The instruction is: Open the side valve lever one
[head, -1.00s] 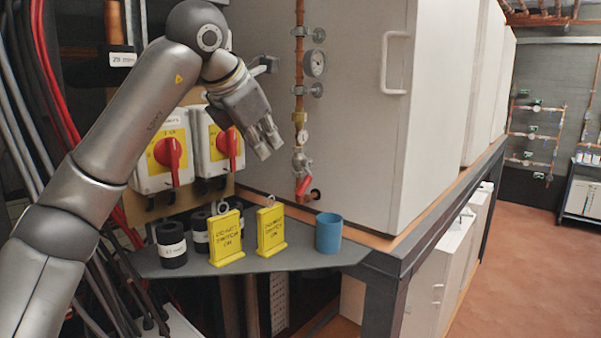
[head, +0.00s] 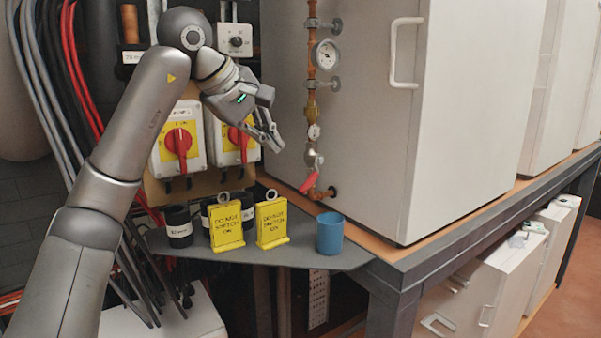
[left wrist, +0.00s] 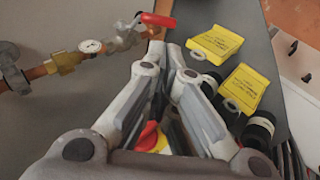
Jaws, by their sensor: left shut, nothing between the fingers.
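The side valve's red lever (head: 309,183) is on the copper pipe in front of the pale cabinet, slanting down to the left. In the left wrist view the lever (left wrist: 158,20) shows at the top, beyond the fingertips. My left gripper (head: 276,143) is up and left of the lever, apart from it, its fingers pointing down and right. In the left wrist view the fingers (left wrist: 166,50) come together at their tips with nothing between them. My right gripper is out of view.
Yellow "do not switch on" tags (head: 271,222), black cylinders (head: 178,226) and a blue cup (head: 330,233) stand on the grey shelf below. Red rotary switches (head: 180,141) sit behind my left arm. A pressure gauge (head: 326,53) is higher on the pipe.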

